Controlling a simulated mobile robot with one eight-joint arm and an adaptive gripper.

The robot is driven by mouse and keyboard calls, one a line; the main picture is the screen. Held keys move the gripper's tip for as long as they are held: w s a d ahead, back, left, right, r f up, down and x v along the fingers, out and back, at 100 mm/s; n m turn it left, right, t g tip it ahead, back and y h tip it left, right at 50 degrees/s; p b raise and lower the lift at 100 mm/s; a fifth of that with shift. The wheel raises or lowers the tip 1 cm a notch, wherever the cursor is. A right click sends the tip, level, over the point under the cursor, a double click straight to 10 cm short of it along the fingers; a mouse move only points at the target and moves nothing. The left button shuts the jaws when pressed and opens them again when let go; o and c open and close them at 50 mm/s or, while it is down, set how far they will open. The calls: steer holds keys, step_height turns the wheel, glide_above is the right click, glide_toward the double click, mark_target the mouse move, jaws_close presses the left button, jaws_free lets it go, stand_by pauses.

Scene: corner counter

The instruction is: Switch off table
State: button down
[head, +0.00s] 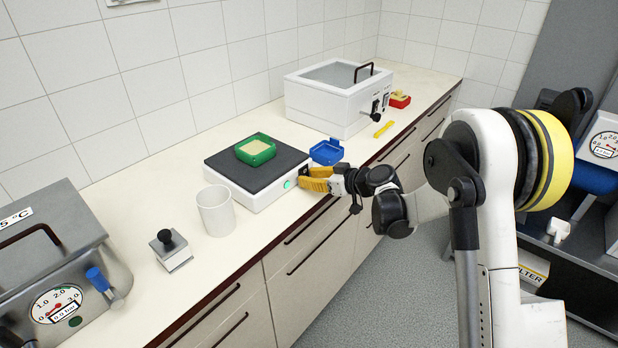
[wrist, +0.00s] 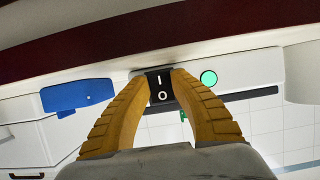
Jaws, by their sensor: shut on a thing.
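The table is a low white box (head: 262,199) with a dark grey top plate (head: 228,171). A round green light (head: 287,184) glows on its front and also shows in the wrist view (wrist: 209,77). A black rocker switch (wrist: 160,92) marked I and O sits beside the light. My gripper (head: 304,178) is at the front of the box. In the wrist view its yellow fingertips (wrist: 159,74) are on either side of the switch and shut on it. In the head view the fingers hide the switch.
A green tray (head: 268,150) holding something yellowish rests on the plate. A blue tray (head: 326,158) lies right of the box. A white cup (head: 214,219) and a metal block with a black knob (head: 172,262) stand left. A white bath (head: 336,108) stands behind right.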

steer(key=shift+a+f+t+y+b, duration=0.1)
steer(key=shift+f+t+y+b, duration=0.35)
steer(key=shift+b, duration=0.7)
steer(key=shift+w+t+y+b, duration=0.1)
steer(key=shift+t+y+b, duration=0.2)
steer(key=shift+b, duration=0.2)
steer(key=shift+r+y, duration=0.15)
steer(key=shift+y, duration=0.2)
steer(key=shift+r, duration=0.1)
steer(key=c, duration=1.1)
jaws_free()
steer(key=shift+a, duration=0.1)
steer(key=shift+o, duration=0.2)
